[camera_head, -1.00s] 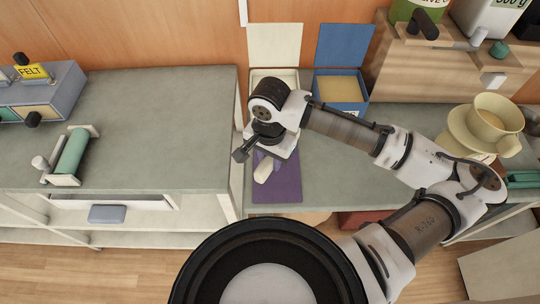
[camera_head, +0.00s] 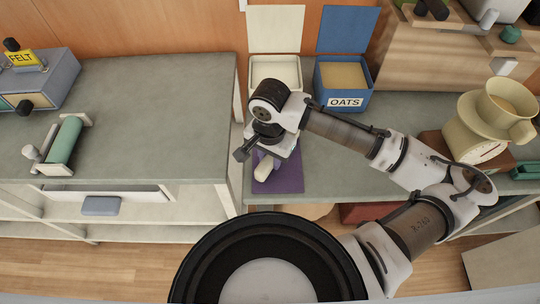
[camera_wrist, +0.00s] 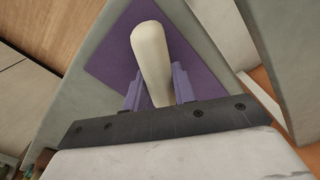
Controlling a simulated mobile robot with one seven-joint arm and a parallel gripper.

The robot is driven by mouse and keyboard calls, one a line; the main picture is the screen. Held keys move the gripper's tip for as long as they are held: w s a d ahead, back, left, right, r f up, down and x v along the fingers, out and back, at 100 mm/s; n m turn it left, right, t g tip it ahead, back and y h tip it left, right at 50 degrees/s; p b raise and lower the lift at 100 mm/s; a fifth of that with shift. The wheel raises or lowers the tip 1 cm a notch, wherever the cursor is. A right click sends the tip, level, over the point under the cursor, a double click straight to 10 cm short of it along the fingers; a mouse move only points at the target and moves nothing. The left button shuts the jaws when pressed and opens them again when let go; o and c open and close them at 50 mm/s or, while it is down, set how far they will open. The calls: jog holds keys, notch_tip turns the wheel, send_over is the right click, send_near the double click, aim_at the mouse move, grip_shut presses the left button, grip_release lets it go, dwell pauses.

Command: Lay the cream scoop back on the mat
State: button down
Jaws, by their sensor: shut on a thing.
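The cream scoop (camera_head: 263,170) is held in my gripper (camera_head: 264,157). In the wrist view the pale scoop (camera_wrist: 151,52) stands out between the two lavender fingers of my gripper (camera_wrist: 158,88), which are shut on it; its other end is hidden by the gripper. The purple mat (camera_head: 286,182) lies on the grey counter below. In the wrist view the mat (camera_wrist: 108,48) is behind the scoop. I cannot tell whether the scoop touches the mat.
An open cream box (camera_head: 275,70) and a blue box labelled OATS (camera_head: 346,101) stand behind the mat. A cream scale (camera_head: 465,137) is at the right. A gap separates the left counter (camera_head: 150,110) from the mat's counter.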

jog(key=shift+f+b, duration=0.3)
jog(key=shift+f, duration=0.15)
jog(key=c, duration=1.1)
grip_release()
jog(key=shift+o, duration=0.2)
notch_tip(320, 180, up, 14)
jog(key=shift+f, duration=0.1)
